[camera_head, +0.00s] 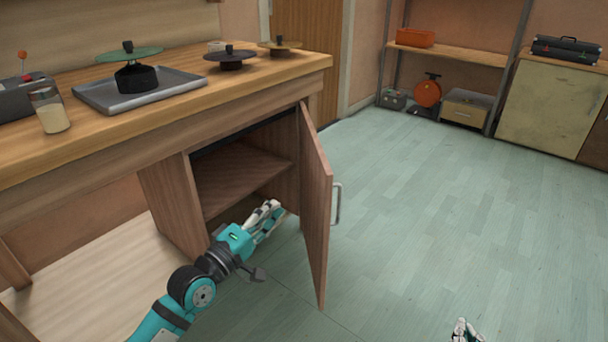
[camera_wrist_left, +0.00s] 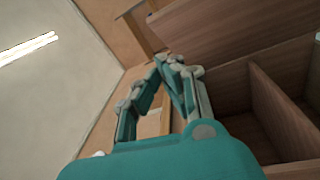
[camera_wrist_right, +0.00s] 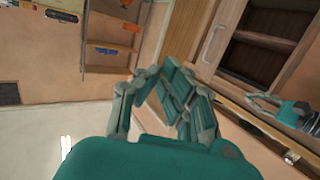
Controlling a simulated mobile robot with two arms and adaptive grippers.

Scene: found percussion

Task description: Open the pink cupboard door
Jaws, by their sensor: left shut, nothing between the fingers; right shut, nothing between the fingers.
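The cupboard door (camera_head: 314,200) is pinkish-brown wood and stands swung well open at the right end of the workbench. Its metal handle (camera_head: 337,204) is on the outer face, and it also shows in the right wrist view (camera_wrist_right: 211,43). The shelved cupboard interior (camera_head: 235,175) is exposed. My left gripper (camera_head: 272,209) is shut and empty in front of the opening, on the inner side of the door. A gap to the door cannot be judged. My right gripper (camera_head: 465,328) is shut and empty, low over the floor, right of the door and apart from it.
The workbench top (camera_head: 190,108) overhangs the cupboard and holds a tray (camera_head: 140,91), a glass jar (camera_head: 50,111) and several disc-shaped pieces. The green floor (camera_head: 430,200) right of the door is clear. A shelf rack (camera_head: 450,52) and a cream cabinet (camera_head: 548,108) stand at the back.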

